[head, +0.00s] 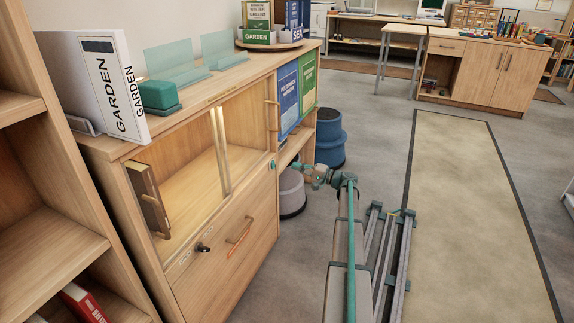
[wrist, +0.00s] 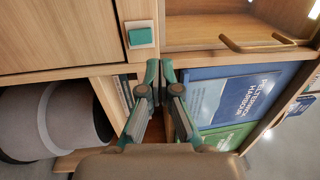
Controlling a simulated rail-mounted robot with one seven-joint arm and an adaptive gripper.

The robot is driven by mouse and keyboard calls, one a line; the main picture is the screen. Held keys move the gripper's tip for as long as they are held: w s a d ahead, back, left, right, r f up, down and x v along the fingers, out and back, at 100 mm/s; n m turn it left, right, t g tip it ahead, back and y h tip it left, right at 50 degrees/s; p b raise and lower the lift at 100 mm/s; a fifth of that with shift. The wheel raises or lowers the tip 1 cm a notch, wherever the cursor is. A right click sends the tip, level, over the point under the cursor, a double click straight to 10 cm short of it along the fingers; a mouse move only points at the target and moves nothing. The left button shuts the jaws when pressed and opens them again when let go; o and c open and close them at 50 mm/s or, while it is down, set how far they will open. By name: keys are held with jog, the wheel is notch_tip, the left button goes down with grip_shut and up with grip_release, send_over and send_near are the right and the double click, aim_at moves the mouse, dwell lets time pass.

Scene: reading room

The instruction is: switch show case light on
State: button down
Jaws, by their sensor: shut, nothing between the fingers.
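The show case (head: 195,160) is a light wooden cabinet on the left, with a glazed upper compartment. Its inside looks bright and warm, with a pale vertical strip (head: 220,145) in the middle. A green rocker switch (wrist: 141,36) on a pale plate sits on the case's wood in the wrist view; it also shows as a small green spot in the head view (head: 273,165). My gripper (wrist: 160,68) is shut and empty, its tips just below and right of the switch, apart from it in the picture. Whether the tips touch any wood is unclear.
A bar handle (wrist: 262,43) juts out right of the switch. Blue and green posters (wrist: 230,95) lie right of my fingers. A grey round stool (head: 291,192) and a blue one (head: 330,138) stand beside the case. The floor mat (head: 465,210) at right is clear.

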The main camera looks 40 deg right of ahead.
jog(key=shift+r+p+v, duration=0.15)
jog(key=shift+r+v, duration=0.05)
jog(key=shift+v, duration=0.7)
jog(key=shift+r+p+v, duration=0.15)
jog(key=shift+r+v, duration=0.05)
jog(key=shift+v, duration=0.65)
jog(key=shift+r+p+v, duration=0.15)
jog(key=shift+r+v, duration=0.05)
jog(key=shift+v, duration=0.7)
